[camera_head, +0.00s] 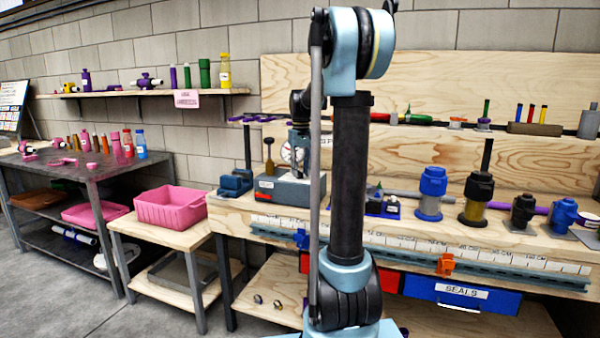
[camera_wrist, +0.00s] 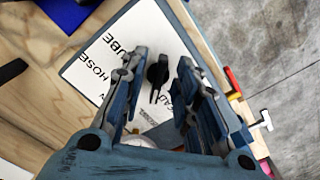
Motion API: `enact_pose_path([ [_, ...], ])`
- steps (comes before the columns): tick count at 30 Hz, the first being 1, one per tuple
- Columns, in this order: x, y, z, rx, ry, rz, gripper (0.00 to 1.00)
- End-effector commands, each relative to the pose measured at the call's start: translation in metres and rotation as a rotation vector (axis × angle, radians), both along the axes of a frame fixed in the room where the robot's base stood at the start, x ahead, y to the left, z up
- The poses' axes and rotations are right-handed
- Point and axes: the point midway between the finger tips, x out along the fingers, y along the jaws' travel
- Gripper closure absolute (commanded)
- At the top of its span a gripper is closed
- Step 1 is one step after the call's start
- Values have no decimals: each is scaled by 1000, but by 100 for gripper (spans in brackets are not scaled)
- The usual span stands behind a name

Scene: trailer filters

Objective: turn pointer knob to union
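In the wrist view a black pointer knob (camera_wrist: 157,74) stands on a white label panel (camera_wrist: 95,58). Its thin end points toward the bottom of the picture. The words HOSE and TUBE read to its left; other lettering, partly hidden by my fingers, lies right of and below it. I cannot make out the word UNION. My gripper (camera_wrist: 158,68) is open, with one blue-grey finger on each side of the knob and a gap to each. In the head view my gripper (camera_head: 300,142) is partly hidden behind my arm, above a grey box (camera_head: 290,190) on the bench.
A white round gauge (camera_head: 292,153) shows above the box. A blue vise-like tool (camera_head: 236,183) stands left of it. Several blue and black fittings, including one blue-capped fitting (camera_head: 431,190), stand to the right. A pink bin (camera_head: 170,212) sits on a lower table at left.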

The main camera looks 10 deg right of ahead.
Motion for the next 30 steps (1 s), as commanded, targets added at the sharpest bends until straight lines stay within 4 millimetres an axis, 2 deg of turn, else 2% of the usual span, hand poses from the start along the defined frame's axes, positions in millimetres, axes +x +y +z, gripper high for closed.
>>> enact_pose_path([
  [10,0,0,-4,0,0,0,72],
  [11,0,0,-4,0,0,0,74],
  [14,0,0,-4,0,0,0,97],
  [15,0,0,-4,0,0,0,100],
  [30,0,1,-4,0,0,-70,100],
])
